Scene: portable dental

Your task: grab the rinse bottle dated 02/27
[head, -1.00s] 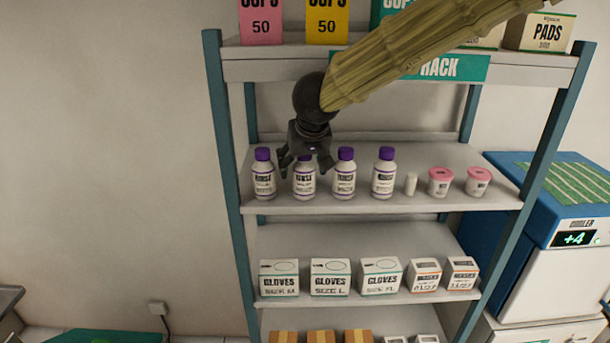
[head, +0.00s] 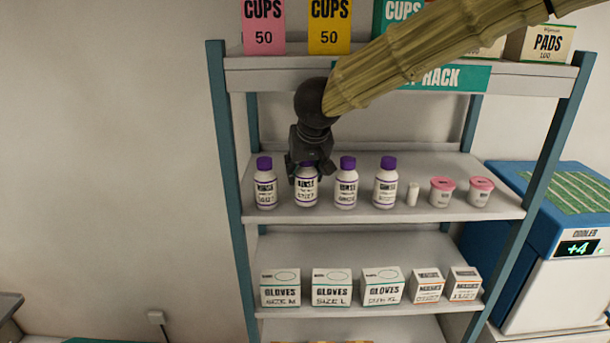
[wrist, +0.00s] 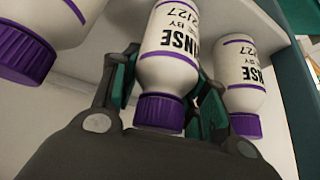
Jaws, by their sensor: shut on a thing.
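Several white rinse bottles with purple caps stand in a row on the rack's upper middle shelf. My gripper (head: 306,168) reaches down over the second bottle from the left (head: 306,190) and is shut on it. In the wrist view this bottle (wrist: 170,65) sits between the two green-padded fingers, cap towards me. Its date is partly hidden and seems to end in 2/27. The leftmost bottle (head: 265,185), the third (head: 346,185) and the fourth (head: 385,185) stand apart from it; their dates are too small to read surely. The held bottle appears level with its neighbours, at the shelf.
A small white vial (head: 412,194) and two pink-lidded tubs (head: 441,192) stand to the right on the same shelf (head: 330,213). The header board (head: 455,76) and cup boxes (head: 329,25) are above. Glove boxes (head: 331,288) are below. A cooler (head: 560,270) stands at right.

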